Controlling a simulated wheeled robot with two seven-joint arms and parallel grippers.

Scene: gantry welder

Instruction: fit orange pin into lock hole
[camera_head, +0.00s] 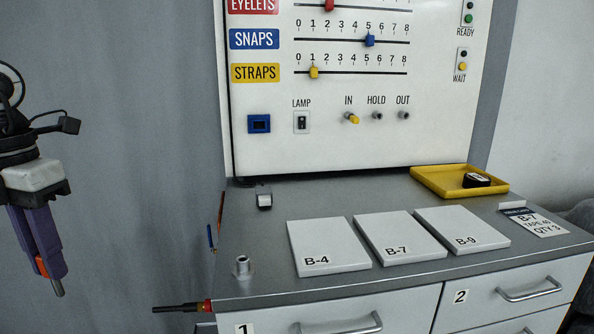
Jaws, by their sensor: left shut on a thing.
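My left gripper (47,268) hangs at the far left of the head view, its purple fingers pointing down and shut on the orange pin (41,266). A little of the pin's orange body shows between the fingers, and its grey metal tip sticks out below them, tilted slightly to the right. A short metal collar (242,267) with a round flange stands upright at the front left of the grey worktop; it looks like the lock hole, but its opening is too small to make out. The pin is well to the left of the collar, apart from it. My right gripper is out of view.
Three white plates, B-4 (325,245), B-7 (400,237) and B-9 (461,229), lie right of the collar. A yellow tray (430,182) is at the back right. A dark rod (178,308) juts left from the cabinet's front corner. A white control panel (350,140) stands behind.

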